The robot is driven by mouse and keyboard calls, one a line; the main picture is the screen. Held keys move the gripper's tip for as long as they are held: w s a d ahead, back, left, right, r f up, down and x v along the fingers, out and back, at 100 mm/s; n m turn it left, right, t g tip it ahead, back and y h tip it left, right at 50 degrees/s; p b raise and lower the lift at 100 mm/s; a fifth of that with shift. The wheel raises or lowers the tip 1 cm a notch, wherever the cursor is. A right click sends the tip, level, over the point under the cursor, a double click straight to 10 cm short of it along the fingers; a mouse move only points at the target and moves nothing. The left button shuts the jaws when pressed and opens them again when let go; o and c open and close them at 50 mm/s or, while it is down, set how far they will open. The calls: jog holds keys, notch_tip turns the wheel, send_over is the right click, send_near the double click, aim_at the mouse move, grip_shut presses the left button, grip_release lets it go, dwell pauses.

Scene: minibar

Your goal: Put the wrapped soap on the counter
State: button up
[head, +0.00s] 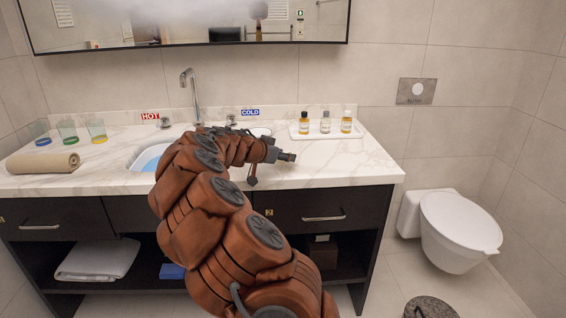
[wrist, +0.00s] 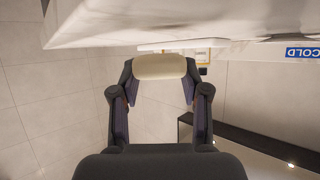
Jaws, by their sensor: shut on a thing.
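My gripper (head: 286,156) is over the right part of the marble counter (head: 330,173) in the head view, in front of a white tray. In the wrist view my gripper (wrist: 160,78) is shut on a cream, rounded block, the wrapped soap (wrist: 160,66), held across between the two fingertips. The counter (wrist: 110,22) shows at the top of this upside-down view, apart from the soap in the picture. I cannot make out the soap in the head view, and its exact height above the counter is unclear.
The white tray (head: 299,133) holds three small bottles. The basin (head: 150,157) and faucet (head: 189,95) are left of my gripper. A rolled towel (head: 43,162) and three glasses stand at the far left. Bare counter lies right of my gripper.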

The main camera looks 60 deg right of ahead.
jog(key=shift+f, duration=1.3)
jog(key=shift+f, duration=0.15)
jog(key=o, duration=1)
jog(key=shift+r, duration=0.3)
jog(key=v, duration=1.2)
jog(key=shift+b, duration=0.4)
